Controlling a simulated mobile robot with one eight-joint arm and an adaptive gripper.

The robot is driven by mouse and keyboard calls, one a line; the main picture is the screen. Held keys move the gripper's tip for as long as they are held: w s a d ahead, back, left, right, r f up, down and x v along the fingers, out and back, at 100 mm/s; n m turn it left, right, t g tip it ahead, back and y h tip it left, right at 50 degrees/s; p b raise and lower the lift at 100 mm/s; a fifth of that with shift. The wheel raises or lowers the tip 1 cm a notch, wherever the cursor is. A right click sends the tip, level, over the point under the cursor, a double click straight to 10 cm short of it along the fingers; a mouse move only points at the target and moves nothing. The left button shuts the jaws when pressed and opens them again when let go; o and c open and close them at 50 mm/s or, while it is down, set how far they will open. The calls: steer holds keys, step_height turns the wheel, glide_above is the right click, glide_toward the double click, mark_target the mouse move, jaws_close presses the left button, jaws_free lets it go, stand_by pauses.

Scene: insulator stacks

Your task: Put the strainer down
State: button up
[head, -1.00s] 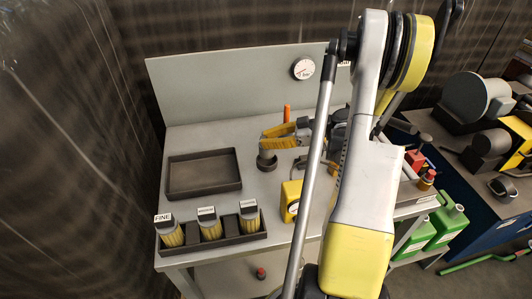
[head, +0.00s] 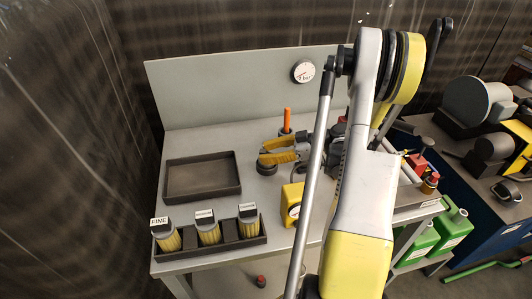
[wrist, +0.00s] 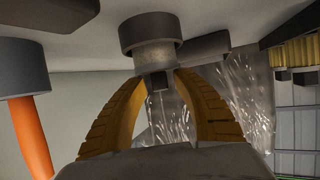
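In the wrist view, which is upside down, the curved fingers (wrist: 163,78) close in on a small dark square-topped piece (wrist: 158,82). I take this piece to be the strainer. It sits at the mouth of the dark round holder (wrist: 150,32), and its lower part is hidden. Strainers with yellow mesh bodies stand in a dark rack (head: 208,252) at the front left: one labelled FINE (head: 170,241) and two others (head: 208,232) (head: 249,225) with labels too small to read surely.
An empty dark tray (head: 203,192) lies left of my gripper. A yellow box with a dial (head: 292,203) stands in front of it. An orange-handled tool (head: 287,119) stands upright behind it. A back panel with a gauge (head: 303,71) closes off the bench.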

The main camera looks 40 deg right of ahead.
steer(key=shift+r, duration=0.25)
steer(key=p+v, duration=0.3)
steer(key=v, duration=0.5)
steer(key=w+a+r+m+g+h, duration=0.1)
steer(key=w+a+r+m+g, duration=0.2)
steer(key=a, duration=0.6)
steer(key=w+a+r+m+g+h, duration=0.1)
steer(key=w+a+r+g+h, duration=0.15)
steer(key=a+r, duration=0.4)
steer(key=s+a+r+m+t+h, duration=0.1)
steer(key=s+a+r+h, duration=0.1)
steer(key=s+a, duration=0.3)
steer(key=s+a+r+m+h, duration=0.1)
steer(key=s+a, duration=0.5)
steer(key=a, duration=0.7)
steer(key=shift+s+r+m+t+h, duration=0.2)
steer(key=shift+r+m+t+h, duration=0.2)
steer(key=shift+m+h, duration=0.3)
